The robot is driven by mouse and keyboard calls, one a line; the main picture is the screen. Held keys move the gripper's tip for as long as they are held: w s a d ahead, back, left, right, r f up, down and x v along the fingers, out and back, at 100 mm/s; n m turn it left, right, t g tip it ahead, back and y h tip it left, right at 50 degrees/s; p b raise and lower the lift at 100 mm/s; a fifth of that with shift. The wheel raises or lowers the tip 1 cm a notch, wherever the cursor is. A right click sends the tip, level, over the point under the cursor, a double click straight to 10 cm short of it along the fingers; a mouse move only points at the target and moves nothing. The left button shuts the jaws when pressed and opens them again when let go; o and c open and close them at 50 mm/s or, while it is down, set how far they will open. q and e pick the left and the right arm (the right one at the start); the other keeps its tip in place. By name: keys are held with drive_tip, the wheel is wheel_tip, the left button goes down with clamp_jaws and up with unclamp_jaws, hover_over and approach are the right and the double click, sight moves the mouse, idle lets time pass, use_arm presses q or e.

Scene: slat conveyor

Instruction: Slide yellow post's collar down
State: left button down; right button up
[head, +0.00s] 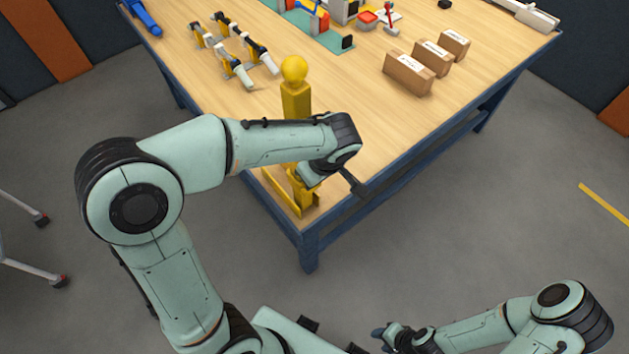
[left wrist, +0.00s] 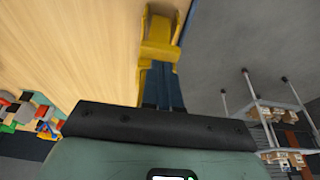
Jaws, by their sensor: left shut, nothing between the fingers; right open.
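The yellow post (head: 296,102) stands upright near the table's front corner, with a round yellow knob (head: 294,69) on top. Its middle is hidden behind my left forearm and wrist. I cannot make out the collar separately. Yellow parts at the post's foot (head: 302,197) show below the wrist, and yellow parts (left wrist: 160,40) also show in the left wrist view. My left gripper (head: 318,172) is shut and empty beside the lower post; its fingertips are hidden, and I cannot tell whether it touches. My right gripper (head: 385,336) is open and empty, low in front, away from the table.
The wooden table (head: 215,120) has a blue frame. Several yellow-and-white pieces (head: 235,60) lie left of the post. Three cardboard boxes (head: 408,72) stand at right. A green mat (head: 330,38) with coloured parts lies farther back. Bare tabletop lies right of the post.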

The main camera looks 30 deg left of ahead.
use_arm(q)
wheel_tip(320, 180, down, 2)
drive_tip(key=shift+f, duration=0.15)
idle(0.3)
wheel_tip(320, 180, down, 7)
drive_tip(key=b, duration=0.7)
drive_tip(key=shift+f, duration=0.2)
use_arm(e)
drive_tip(key=s+f, duration=0.4)
drive_tip(key=f, duration=0.4)
drive_tip(key=shift+s+f, duration=0.35)
drive_tip(key=shift+f, duration=0.05)
